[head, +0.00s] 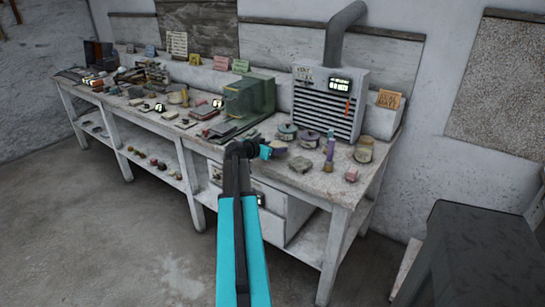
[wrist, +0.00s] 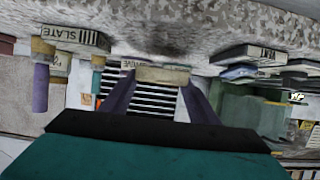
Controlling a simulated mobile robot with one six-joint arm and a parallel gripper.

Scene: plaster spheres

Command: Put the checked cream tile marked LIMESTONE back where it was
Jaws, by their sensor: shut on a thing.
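My gripper (head: 268,150) is over the right half of the workbench, in front of the grey vented unit. In the wrist view, which looks upside down, its two dark purple fingers (wrist: 160,98) are shut on a small cream block (wrist: 162,76). I take this for the cream tile; its checks and the word LIMESTONE cannot be read here. It appears held close to the speckled bench top (wrist: 200,22); I cannot tell whether it touches.
The wrist view shows a block marked SLATE (wrist: 72,38). The left bench is crowded.

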